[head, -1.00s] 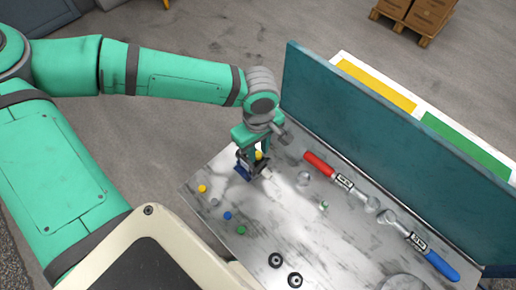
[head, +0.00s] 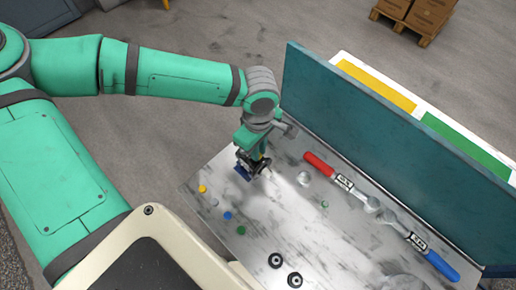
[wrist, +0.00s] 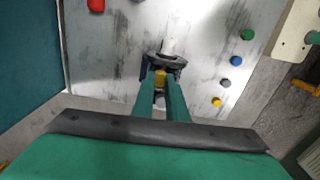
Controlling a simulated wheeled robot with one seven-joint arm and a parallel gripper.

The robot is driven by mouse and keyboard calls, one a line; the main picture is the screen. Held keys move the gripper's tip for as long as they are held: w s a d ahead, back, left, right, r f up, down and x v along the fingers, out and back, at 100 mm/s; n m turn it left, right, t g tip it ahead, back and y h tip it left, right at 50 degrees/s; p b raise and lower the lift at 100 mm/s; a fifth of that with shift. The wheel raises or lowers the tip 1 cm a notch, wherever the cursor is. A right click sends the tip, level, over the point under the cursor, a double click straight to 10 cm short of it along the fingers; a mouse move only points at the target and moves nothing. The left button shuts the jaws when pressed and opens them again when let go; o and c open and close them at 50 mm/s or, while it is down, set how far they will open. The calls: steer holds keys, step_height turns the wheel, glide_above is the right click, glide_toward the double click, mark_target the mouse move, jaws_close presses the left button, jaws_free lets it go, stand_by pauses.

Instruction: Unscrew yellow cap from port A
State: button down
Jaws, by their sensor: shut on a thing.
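The hydraulic motor (head: 243,172) is a small dark unit with a blue part, at the table's left far corner in the head view. In the wrist view its dark body (wrist: 173,63) and pale shaft show just beyond my fingers. My gripper (wrist: 160,87) points down at the motor and is shut on a yellow cap (wrist: 160,76), which sits between the fingertips. In the head view my gripper (head: 257,155) covers most of the motor and the cap. Whether the cap's thread is still in port A is hidden, and the port's letter is unreadable.
Loose yellow (head: 203,188), blue (head: 227,215) and green (head: 241,230) pieces lie on the grey table. Black rings (head: 276,260) lie near the front. A red-handled tool (head: 318,164) and blue-handled tool (head: 440,265) lie along the teal panel (head: 400,145).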

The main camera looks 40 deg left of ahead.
steer(key=shift+r, duration=2.05)
